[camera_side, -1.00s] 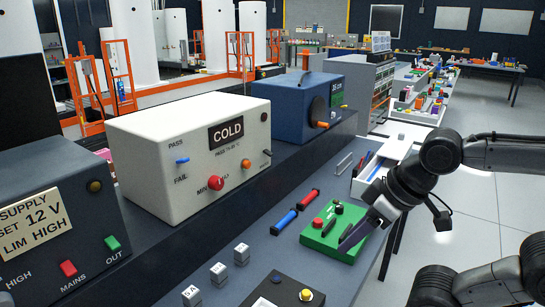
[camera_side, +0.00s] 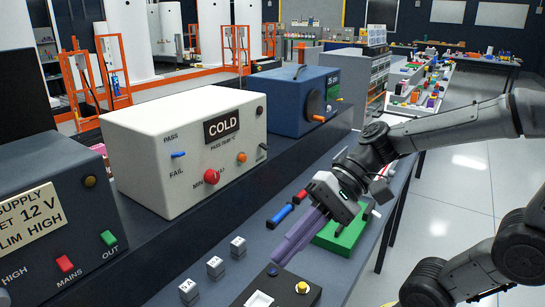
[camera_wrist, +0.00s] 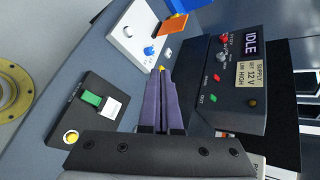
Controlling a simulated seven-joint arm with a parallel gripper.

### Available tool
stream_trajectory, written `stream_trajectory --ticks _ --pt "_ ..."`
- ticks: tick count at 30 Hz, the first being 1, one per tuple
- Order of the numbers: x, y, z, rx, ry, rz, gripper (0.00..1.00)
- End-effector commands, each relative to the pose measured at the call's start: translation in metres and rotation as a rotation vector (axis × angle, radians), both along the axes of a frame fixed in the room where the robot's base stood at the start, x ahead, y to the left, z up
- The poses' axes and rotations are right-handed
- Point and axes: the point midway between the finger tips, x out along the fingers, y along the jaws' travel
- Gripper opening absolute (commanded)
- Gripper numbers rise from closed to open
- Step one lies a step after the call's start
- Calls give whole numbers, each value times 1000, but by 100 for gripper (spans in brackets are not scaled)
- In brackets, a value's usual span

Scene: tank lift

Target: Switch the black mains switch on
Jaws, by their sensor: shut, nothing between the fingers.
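A small black switch (camera_side: 263,147) sits at the right end of the front of the white COLD box (camera_side: 175,175); its label is too small to read. The grey supply (camera_side: 50,215) at the left has a red switch (camera_side: 65,263) marked MAINS and a green one (camera_side: 109,238) marked OUT. The supply also shows in the wrist view (camera_wrist: 255,115). My gripper (camera_side: 277,262) is shut and empty, its purple fingers pointing down to the left over the bench, apart from both boxes. In the wrist view its fingertips (camera_wrist: 161,70) are together.
A dark panel (camera_side: 278,290) with a yellow button lies below my fingertips. Several small grey blocks (camera_side: 215,264) stand left of it. Blue and red cylinders and a green board (camera_side: 343,236) lie beyond my gripper. A blue box (camera_side: 290,105) stands behind.

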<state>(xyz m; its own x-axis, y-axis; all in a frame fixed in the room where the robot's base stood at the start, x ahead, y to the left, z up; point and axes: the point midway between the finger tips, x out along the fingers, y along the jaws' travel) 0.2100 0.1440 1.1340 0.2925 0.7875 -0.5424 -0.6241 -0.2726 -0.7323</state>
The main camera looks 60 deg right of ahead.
Motion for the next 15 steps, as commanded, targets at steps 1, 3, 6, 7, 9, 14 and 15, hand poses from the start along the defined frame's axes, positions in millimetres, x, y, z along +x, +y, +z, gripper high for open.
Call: stream_trajectory --ticks 1,3,6,7,9,14,15 --pt "15 -2 5 86 41 -61 0" --pt "38 -7 14 210 82 -149 0" --pt "72 -23 26 390 132 -286 0" --pt "83 -31 29 443 145 -330 0" --pt "109 -53 34 569 167 -437 0" --pt "162 -132 31 855 190 -718 0" --pt "172 -158 26 926 187 -796 0"
